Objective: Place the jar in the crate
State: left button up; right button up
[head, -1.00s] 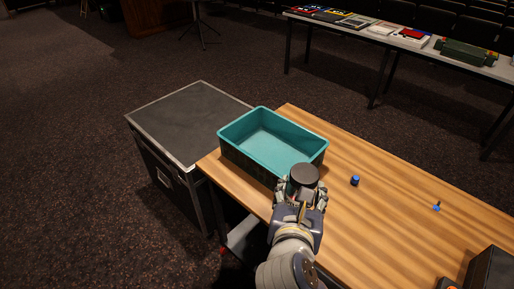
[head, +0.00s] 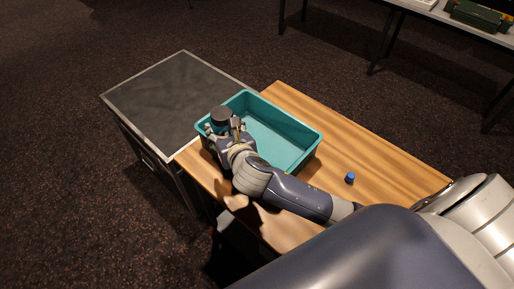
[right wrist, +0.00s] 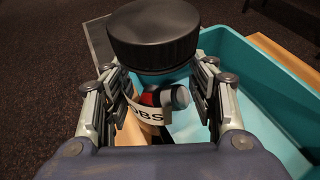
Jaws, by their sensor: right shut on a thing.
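The jar (head: 221,115) has a wide black lid. In the right wrist view the jar (right wrist: 153,35) shows a pale label with dark letters and small red and grey things at its body. My right gripper (head: 224,132) is shut on the jar and holds it upright at the crate's left end. The teal crate (head: 290,107) stands on the wooden desk and looks empty where its floor shows. The crate (right wrist: 262,66) lies behind and right of the jar in the right wrist view. Whether the jar's base is inside the rim is hidden. My left gripper is not in view.
A black flight case (head: 178,95) stands left of the wooden desk (head: 385,155). A small blue-topped object (head: 350,178) is on the desk right of the crate. A long table with a green case (head: 480,16) is at the far right.

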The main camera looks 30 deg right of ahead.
jog(key=w+d+f+p, duration=0.1)
jog(key=w+d+f, duration=0.2)
jog(key=w+d, duration=0.5)
send_over(258, 141)
jog(key=w+a, duration=0.2)
jog(key=a, duration=0.2)
jog(key=shift+n+y, duration=0.3)
notch_tip(258, 141, down, 10)
jog(key=shift+f+b, duration=0.1)
jog(key=shift+b, duration=0.3)
jog(key=shift+f, duration=0.1)
jog(key=o, duration=1.2)
jog(key=shift+c, duration=0.2)
